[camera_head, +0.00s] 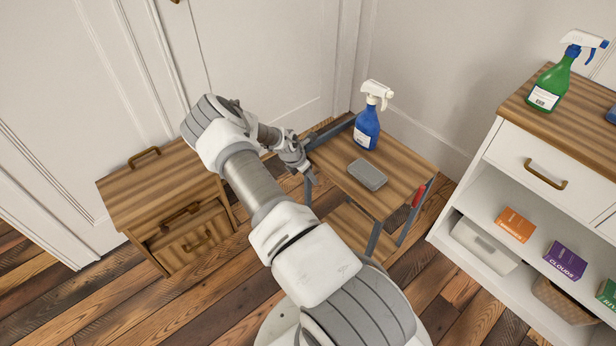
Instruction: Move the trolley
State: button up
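The trolley (400,174) has a wooden top, a lower wooden shelf (349,231) and dark grey metal legs. It stands in the middle, near the corner of the walls. A red part (418,196) shows on its right side. A blue spray bottle (367,128) with a white head stands on the top. A grey block (367,174) lies near it. My gripper (311,178) is at the left edge of the trolley top, by the dark metal bar (333,132) there. I cannot tell whether it touches the bar, or whether its fingers are open or shut.
A wooden drawer cabinet (150,190) stands left of the trolley. A white shelf unit (505,140) on the right holds a green spray bottle (551,85), several boxes and a basket (563,302). Walls close off the back. Bare plank floor (200,302) lies at the front left.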

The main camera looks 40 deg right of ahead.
jog(key=shift+c, duration=0.3)
grip_shut()
dwell(1.3)
